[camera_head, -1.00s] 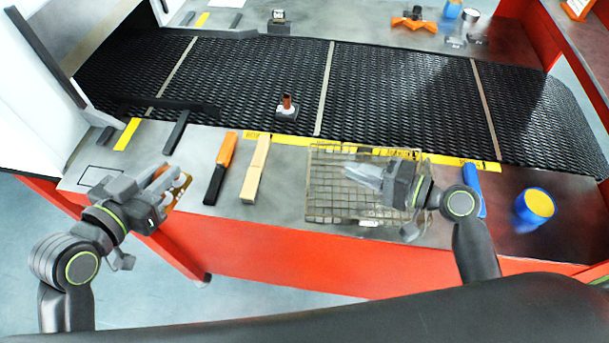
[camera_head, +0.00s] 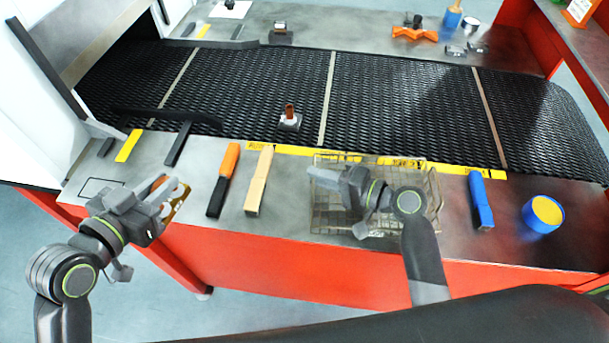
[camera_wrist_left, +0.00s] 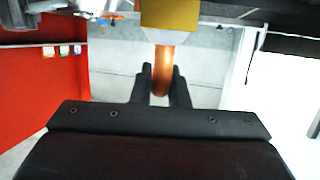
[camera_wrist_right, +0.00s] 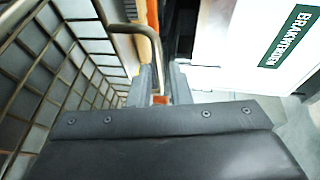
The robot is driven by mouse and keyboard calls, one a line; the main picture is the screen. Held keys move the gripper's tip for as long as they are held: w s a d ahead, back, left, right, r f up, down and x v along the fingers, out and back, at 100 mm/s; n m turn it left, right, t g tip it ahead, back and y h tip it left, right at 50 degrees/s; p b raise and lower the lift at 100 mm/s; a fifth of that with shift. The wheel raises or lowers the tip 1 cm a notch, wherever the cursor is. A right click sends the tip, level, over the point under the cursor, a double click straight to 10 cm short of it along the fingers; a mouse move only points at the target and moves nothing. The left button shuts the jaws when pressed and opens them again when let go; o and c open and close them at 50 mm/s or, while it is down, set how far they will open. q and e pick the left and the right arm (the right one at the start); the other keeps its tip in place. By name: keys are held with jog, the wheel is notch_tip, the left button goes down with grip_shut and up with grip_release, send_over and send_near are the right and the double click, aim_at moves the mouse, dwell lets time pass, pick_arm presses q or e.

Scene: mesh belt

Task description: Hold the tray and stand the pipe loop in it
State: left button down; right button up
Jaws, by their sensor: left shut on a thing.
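The tray is a wire mesh basket (camera_head: 435,200) near the table's front edge. Its mesh wall (camera_wrist_right: 60,75) and a bent metal handle (camera_wrist_right: 150,45) show in the right wrist view. My right gripper (camera_head: 322,178) is at the tray's left side. Its fingers (camera_wrist_right: 162,88) are apart, with the handle's lower end between them; firm contact cannot be seen. The copper pipe loop (camera_wrist_left: 161,68) is between the fingers of my left gripper (camera_wrist_left: 161,85), which is shut on it. In the head view my left gripper (camera_head: 172,192) holds the loop (camera_head: 180,204) at the table's front left, partly hidden by the fingers.
An orange-and-black tool (camera_head: 224,178) and a pale wooden bar (camera_head: 259,180) lie left of the tray. A blue bar (camera_head: 481,200) and a blue-yellow can (camera_head: 542,213) are at its right. Behind runs the black mesh belt (camera_head: 400,105), bearing a copper-topped block (camera_head: 290,119).

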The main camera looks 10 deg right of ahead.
aim_at(306, 190)
jog(key=shift+p+x, duration=0.35)
jog(key=shift+x, duration=1.6)
jog(key=shift+s, duration=0.1)
grip_shut()
jog(key=shift+o, duration=1.2)
grip_release()
grip_shut()
